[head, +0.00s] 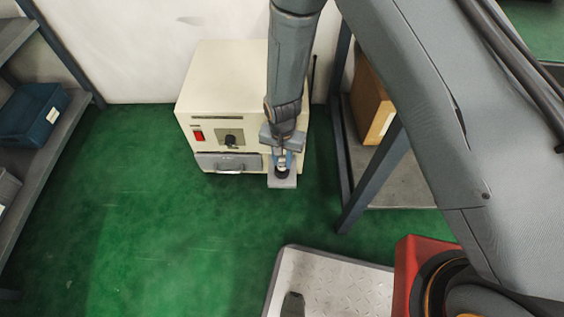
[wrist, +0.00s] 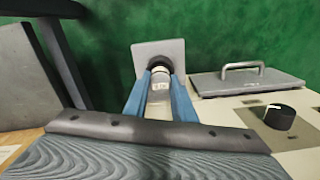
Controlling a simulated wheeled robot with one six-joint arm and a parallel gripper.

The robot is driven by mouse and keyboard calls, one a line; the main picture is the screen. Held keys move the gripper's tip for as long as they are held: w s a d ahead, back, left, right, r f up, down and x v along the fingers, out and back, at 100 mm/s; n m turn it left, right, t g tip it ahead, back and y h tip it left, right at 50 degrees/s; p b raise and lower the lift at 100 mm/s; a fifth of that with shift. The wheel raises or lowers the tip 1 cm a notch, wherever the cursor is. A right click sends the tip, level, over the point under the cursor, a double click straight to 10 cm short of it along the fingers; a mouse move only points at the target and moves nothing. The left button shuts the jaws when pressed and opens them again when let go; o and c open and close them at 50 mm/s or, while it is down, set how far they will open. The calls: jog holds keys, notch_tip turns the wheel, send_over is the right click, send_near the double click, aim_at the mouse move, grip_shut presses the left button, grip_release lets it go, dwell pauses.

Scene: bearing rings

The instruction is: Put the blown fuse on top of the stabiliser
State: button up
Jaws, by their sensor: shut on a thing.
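The stabiliser (head: 222,75) is a cream box on the floor against the wall, with a bare flat top. Its front has a red switch, a black knob (wrist: 280,117) and a grey panel with a handle (wrist: 245,82). A grey plate (head: 284,183) with a dark round socket (wrist: 159,62) is at the front's right side. My gripper (wrist: 160,90) is at this socket, its blue fingers shut on the fuse (wrist: 160,82), a pale clear cylinder. The fuse's far end meets the dark socket; I cannot tell how deep it sits. The head view mostly hides the fuse.
A dark table frame (head: 365,180) with a cardboard box (head: 370,100) stands close to the stabiliser's right. A shelf with a blue bin (head: 35,112) is at the far left. The green floor (head: 150,230) in front is clear.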

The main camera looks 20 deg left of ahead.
aim_at(282, 160)
notch_tip(282, 160, up, 9)
jog(key=shift+f+p, duration=0.2)
jog(key=shift+p, duration=0.95)
jog(key=shift+s, duration=0.1)
